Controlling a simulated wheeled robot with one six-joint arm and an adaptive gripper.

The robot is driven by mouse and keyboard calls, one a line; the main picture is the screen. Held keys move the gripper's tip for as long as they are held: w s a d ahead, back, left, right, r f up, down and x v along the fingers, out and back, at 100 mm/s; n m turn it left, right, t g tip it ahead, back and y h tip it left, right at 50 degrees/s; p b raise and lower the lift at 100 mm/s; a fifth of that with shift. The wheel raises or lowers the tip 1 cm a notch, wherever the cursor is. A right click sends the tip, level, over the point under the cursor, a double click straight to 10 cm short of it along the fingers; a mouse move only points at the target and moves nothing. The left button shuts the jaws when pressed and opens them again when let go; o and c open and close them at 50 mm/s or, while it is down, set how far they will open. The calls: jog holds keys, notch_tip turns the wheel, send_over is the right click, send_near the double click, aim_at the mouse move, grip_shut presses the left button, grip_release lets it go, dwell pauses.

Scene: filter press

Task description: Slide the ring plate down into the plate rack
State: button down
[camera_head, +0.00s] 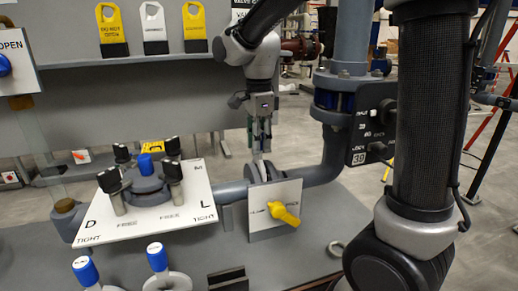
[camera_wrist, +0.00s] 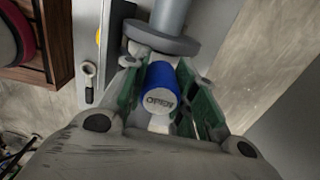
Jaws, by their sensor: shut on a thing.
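My gripper (camera_head: 260,148) points down behind the small panel with the yellow lever, near the grey pipe. In the wrist view its green-padded fingers are shut on a blue cap (camera_wrist: 160,82) with a lettered white end face. The part below this cap is mostly hidden, so I cannot tell its full shape. Two other blue-capped pieces with pale rounded bodies stand at the lower left of the head view, a left one (camera_head: 86,271) and a right one (camera_head: 157,255). A dark slotted block (camera_head: 229,279) at the bottom edge may be the plate rack; I cannot tell.
A white plate (camera_head: 150,224) with black knobs stands left of my gripper. The panel with the yellow lever (camera_head: 284,213) is just in front of it. A grey vertical pipe (camera_head: 352,40) and a black control box (camera_head: 372,122) stand to its right. Bare bench lies lower right.

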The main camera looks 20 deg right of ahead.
jog(key=shift+r, duration=4.55)
